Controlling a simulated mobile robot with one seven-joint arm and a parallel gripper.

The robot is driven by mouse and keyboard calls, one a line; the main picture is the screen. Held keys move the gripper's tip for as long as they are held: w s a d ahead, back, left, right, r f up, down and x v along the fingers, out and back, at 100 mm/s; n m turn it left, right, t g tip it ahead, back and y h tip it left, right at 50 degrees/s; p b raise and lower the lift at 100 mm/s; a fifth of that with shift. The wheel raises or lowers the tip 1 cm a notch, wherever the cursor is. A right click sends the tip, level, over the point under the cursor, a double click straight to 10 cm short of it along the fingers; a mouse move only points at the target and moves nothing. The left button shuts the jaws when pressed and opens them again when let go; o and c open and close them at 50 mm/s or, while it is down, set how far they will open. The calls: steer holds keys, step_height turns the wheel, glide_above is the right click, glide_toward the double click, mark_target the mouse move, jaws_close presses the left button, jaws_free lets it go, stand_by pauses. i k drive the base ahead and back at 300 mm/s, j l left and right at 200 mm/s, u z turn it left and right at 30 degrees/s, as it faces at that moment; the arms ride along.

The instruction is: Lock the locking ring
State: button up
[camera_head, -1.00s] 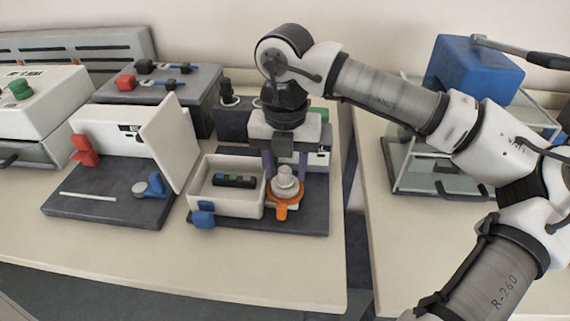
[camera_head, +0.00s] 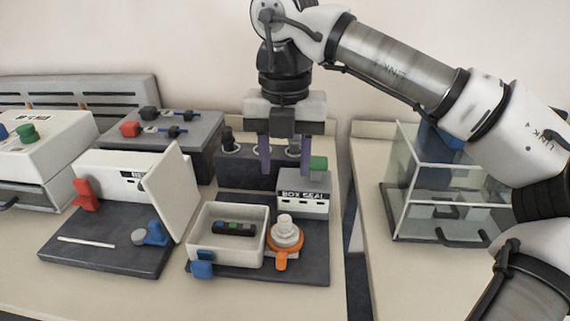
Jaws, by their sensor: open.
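The orange locking ring (camera_head: 281,262) sits around the base of a white stepped knob (camera_head: 285,232) on the dark box-seal base plate (camera_head: 315,266). Its tab points toward the front. My gripper (camera_head: 285,167) points down with its purple fingers spread and empty. It is raised above and behind the ring, apart from it, in front of the rear part of the station. Nothing hides the ring from this view.
A white tray (camera_head: 206,245) with a small dark device (camera_head: 234,229) and a blue clip (camera_head: 202,269) stands left of the ring. The "BOX SEAL" block (camera_head: 304,197) with a green button stands behind it. A glass-sided cabinet (camera_head: 397,190) is on the right table.

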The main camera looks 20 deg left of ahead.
mark_target(281, 255)
steer(key=k, duration=1)
